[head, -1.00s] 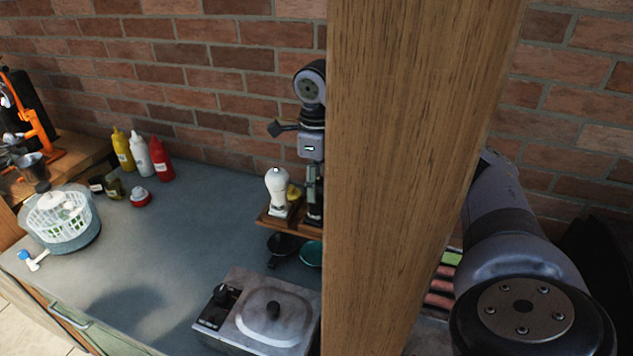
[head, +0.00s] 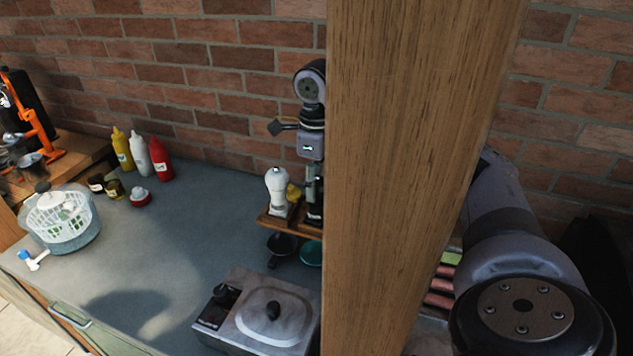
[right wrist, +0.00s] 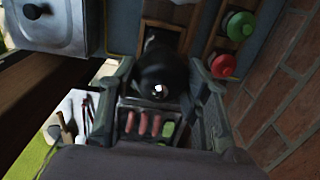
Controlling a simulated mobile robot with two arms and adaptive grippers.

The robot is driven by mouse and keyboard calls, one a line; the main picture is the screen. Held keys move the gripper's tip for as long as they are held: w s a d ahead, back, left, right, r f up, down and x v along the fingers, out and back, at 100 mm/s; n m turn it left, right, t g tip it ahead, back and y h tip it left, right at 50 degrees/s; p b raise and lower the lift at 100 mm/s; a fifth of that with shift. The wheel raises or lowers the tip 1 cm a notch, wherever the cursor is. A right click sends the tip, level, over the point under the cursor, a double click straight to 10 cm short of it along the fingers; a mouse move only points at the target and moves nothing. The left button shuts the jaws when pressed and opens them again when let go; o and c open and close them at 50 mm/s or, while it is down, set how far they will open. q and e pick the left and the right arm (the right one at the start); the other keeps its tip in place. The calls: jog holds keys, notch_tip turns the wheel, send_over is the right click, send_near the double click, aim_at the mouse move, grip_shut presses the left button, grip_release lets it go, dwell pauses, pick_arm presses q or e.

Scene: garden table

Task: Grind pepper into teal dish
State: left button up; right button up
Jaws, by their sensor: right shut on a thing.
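My right gripper (head: 314,186) points down at the small wooden rack, partly behind the wooden post. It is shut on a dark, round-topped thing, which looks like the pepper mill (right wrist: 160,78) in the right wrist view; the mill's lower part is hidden. The teal dish (head: 312,254) is below the rack, its right side hidden by the post. A black dish (head: 282,245) is just left of it. I cannot identify the teal dish in the right wrist view. My left gripper is not in view.
A wooden post (head: 415,150) blocks much of the head view. A white mill (head: 278,186) stands on the rack (head: 265,216) close beside my gripper. A lidded cooker (head: 270,310) is in front. Squeeze bottles (head: 142,153) and a salad spinner (head: 62,220) stand left. The counter's middle is clear.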

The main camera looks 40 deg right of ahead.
aim_at(316, 179)
dwell(0.8)
jog(key=o, duration=1.2)
jog(key=shift+r, duration=6)
jog(key=shift+r, duration=0.1)
